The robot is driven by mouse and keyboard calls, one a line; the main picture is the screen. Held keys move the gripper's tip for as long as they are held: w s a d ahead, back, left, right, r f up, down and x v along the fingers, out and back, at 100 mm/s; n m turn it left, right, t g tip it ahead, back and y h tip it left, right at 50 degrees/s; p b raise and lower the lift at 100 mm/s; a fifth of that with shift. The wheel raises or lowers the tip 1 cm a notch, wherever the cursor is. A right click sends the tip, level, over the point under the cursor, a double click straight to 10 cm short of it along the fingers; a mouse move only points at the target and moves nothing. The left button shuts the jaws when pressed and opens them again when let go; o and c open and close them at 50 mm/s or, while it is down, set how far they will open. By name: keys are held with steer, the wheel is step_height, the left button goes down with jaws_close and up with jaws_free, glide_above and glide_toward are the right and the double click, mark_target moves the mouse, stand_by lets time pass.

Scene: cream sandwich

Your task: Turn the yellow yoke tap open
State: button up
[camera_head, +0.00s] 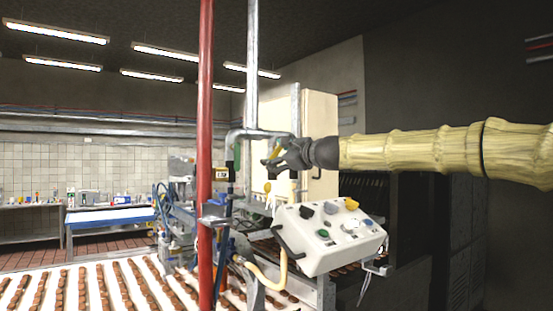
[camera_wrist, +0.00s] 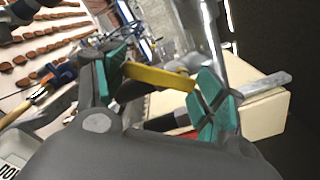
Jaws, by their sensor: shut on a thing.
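The yellow yoke tap shows as a yellow bar (camera_wrist: 158,77) between my gripper's teal finger pads in the wrist view. It reaches from the left pad to the right pad. My gripper (camera_wrist: 160,85) is shut on this bar. In the head view my dark gripper (camera_head: 271,165) is at the grey pipe, and a small bit of the yellow handle (camera_head: 272,153) shows beside its fingers. The tap's body is mostly hidden by my gripper.
A red vertical pole (camera_head: 205,120) stands left of the tap. A grey pipe (camera_head: 252,70) rises above it. A white control box (camera_head: 328,237) with knobs sits below my gripper. A cream cabinet (camera_head: 319,120) is behind. A conveyor with brown bars (camera_head: 95,285) fills the lower left.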

steer(key=shift+w+d+f+n+b, duration=0.25)
steer(key=shift+n+b, duration=0.5)
steer(key=shift+n, duration=0.65)
steer(key=shift+w+d+f+n+b, duration=0.2)
steer(key=shift+n+b, duration=0.55)
steer(key=shift+n, duration=0.65)
steer(key=shift+w+d+f+n+b, duration=0.25)
steer(key=shift+n+b, duration=0.5)
steer(key=shift+n, duration=0.65)
steer(key=o, duration=1)
steer(key=shift+d+r, duration=0.1)
steer(key=shift+o, duration=0.2)
steer(key=shift+s+r, duration=0.1)
steer(key=shift+r, duration=0.05)
steer(key=shift+d, duration=0.1)
steer(key=v, duration=1.1)
steer(key=shift+s+d, duration=0.25)
steer(key=shift+s, duration=0.1)
